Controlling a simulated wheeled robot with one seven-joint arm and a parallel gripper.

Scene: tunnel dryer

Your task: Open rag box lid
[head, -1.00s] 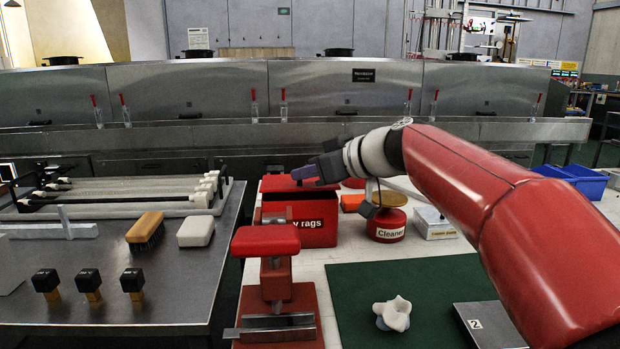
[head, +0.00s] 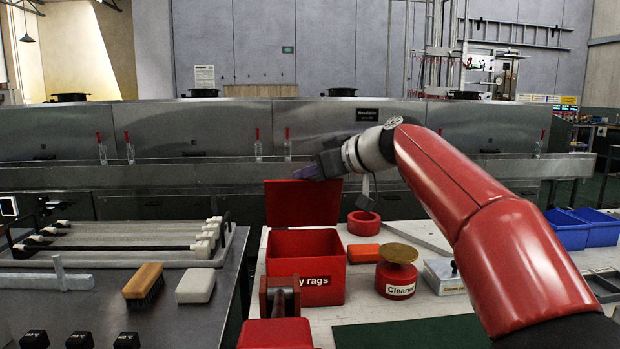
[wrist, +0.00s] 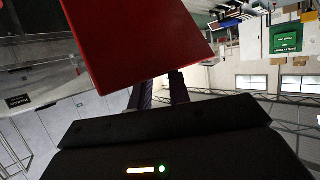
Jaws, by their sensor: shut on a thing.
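The red rag box (head: 318,272) stands on the white table, its label partly hidden and reading "y rags". Its lid (head: 302,205) is swung up and stands about upright at the back of the box, so the top of the box is open. My gripper (head: 308,172) is at the lid's upper edge, shut on it. In the wrist view the red lid (wrist: 140,45) fills the upper middle, and my gripper's fingers (wrist: 158,92) meet its edge.
The red Cleaner can (head: 396,280), an orange block (head: 363,253) and a red ring (head: 363,223) stand right of the box. A red clamp-like stand (head: 275,332) is in front. A brush (head: 144,284) and a white block (head: 195,286) lie on the left bench.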

